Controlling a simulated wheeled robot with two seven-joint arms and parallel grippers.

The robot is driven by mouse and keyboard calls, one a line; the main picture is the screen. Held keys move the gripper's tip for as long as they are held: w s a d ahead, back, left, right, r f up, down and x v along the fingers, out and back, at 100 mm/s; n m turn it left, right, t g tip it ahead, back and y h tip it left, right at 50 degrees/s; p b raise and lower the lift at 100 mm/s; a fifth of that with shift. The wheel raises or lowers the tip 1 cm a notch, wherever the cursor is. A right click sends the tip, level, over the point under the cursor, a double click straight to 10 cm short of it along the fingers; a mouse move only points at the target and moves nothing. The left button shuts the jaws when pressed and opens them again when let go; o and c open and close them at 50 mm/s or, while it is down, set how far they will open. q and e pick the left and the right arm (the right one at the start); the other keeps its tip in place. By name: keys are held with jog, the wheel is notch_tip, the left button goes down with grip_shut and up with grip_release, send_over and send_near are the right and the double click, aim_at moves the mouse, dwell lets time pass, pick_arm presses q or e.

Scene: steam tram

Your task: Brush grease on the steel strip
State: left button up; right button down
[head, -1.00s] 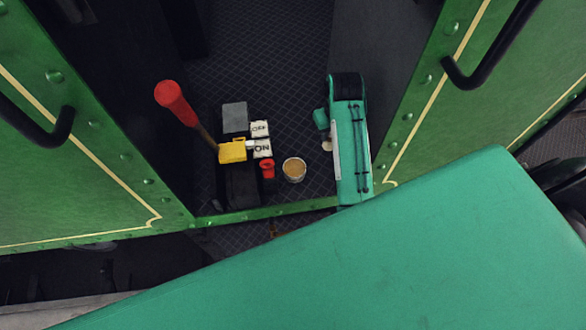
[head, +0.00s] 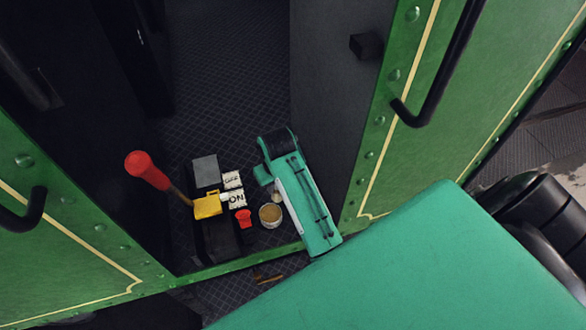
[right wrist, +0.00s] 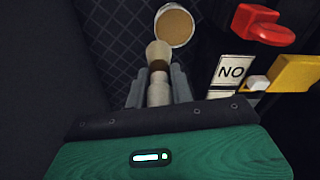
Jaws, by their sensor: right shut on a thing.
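My right gripper (head: 277,195) is low in the doorway, mostly hidden under my teal forearm. In the right wrist view its grey fingers (right wrist: 158,85) are shut on a brush (right wrist: 158,56) with a pale wooden handle and a pale head pointing away. The tin of tan grease (head: 270,215) stands just beside the gripper on the floor. It also shows in the right wrist view (right wrist: 174,27), where the brush tip is close to its rim; I cannot tell whether they touch. I cannot make out the steel strip. My left gripper is out of view.
Green riveted panels (head: 60,255) with black handrails (head: 440,75) flank the opening. Dark patterned floor (head: 235,90) lies clear behind.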

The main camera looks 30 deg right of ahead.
jog(key=shift+s+a+f, duration=0.1)
jog(key=shift+a+f, duration=0.4)
jog(key=shift+f, duration=0.5)
jog(key=shift+w+a+f, duration=0.1)
jog(key=shift+a+f, duration=0.4)
jog(key=shift+f, duration=0.55)
jog(key=shift+s+a+f, duration=0.1)
jog(key=shift+a+f, duration=0.4)
jog(key=shift+f, duration=0.5)
jog(key=shift+f, duration=0.55)
jog(key=shift+r, duration=0.1)
notch_tip(320, 180, up, 7)
dwell(0.8)
jog(key=shift+s, duration=0.1)
dwell(0.4)
